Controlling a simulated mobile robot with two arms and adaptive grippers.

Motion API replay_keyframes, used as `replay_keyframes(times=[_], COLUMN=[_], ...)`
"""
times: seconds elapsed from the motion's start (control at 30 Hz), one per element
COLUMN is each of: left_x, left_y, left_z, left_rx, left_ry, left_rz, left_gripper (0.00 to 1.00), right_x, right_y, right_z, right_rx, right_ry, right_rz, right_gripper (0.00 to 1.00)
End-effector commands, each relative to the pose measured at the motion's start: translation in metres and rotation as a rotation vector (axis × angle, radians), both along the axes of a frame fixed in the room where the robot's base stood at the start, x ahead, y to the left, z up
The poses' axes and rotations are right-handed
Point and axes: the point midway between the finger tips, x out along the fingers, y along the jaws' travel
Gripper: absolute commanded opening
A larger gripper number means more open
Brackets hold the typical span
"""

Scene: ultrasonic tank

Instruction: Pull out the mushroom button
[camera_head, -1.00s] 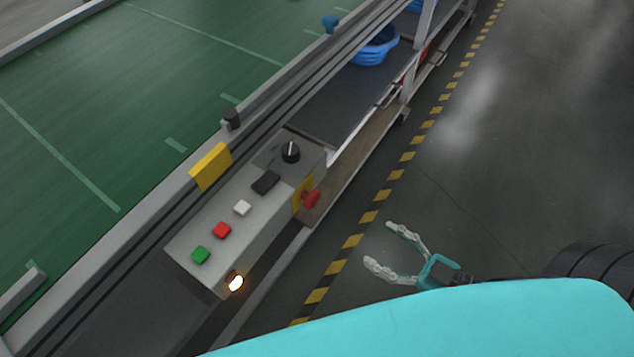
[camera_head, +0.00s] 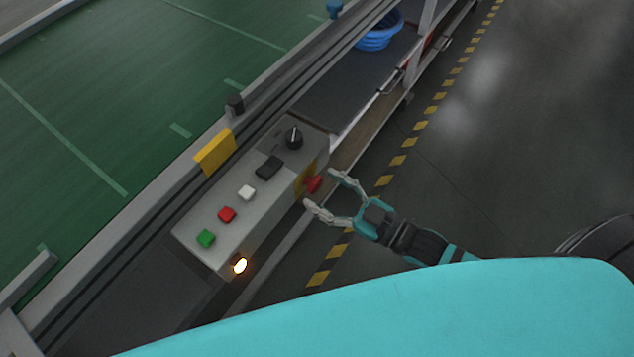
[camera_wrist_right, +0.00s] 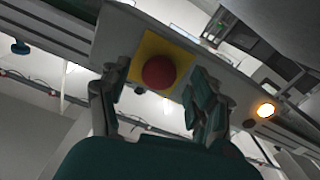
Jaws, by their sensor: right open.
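The red mushroom button (camera_head: 314,184) sits on a yellow plate (camera_head: 302,180) on the side face of the grey control box (camera_head: 262,222). My right gripper (camera_head: 319,187) is open, its two fingers pointing at the button, one on each side of it in the head view. In the right wrist view the red button (camera_wrist_right: 159,72) shows between the open fingers of my right gripper (camera_wrist_right: 155,98), in front of the yellow plate (camera_wrist_right: 150,45). I cannot tell whether a finger touches it. My left gripper is not in view.
The box top carries a green button (camera_head: 205,238), a red button (camera_head: 227,214), a white button (camera_head: 246,193), a black switch (camera_head: 268,167) and a black knob (camera_head: 293,138). A lamp (camera_head: 240,265) glows at its lower corner. Blue baskets (camera_head: 379,32) stand on the shelf behind. Open floor lies right.

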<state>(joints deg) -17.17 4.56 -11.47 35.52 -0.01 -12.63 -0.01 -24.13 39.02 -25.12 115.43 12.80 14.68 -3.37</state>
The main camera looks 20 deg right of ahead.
Motion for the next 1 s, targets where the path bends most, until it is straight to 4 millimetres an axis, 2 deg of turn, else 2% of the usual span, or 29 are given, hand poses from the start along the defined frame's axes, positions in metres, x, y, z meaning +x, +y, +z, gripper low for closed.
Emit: replay_keyframes(times=[0.03, 0.2, 0.53, 1.0], left_x=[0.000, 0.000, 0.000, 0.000], left_y=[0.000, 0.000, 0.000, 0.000], left_z=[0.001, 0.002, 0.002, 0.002], left_rx=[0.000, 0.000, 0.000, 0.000], left_ry=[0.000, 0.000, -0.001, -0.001], left_rz=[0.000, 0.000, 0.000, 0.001], left_gripper=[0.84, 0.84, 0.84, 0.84], right_x=[0.007, 0.017, 0.019, 0.019], right_y=[0.004, 0.013, 0.015, 0.015], right_z=[0.001, 0.000, -0.001, 0.000], right_rx=[0.001, 0.000, -0.001, 0.000], right_ry=[-0.002, 0.001, 0.002, 0.001], right_rz=[-0.002, -0.001, 0.000, -0.001], right_gripper=[0.63, 0.63, 0.63, 0.01])
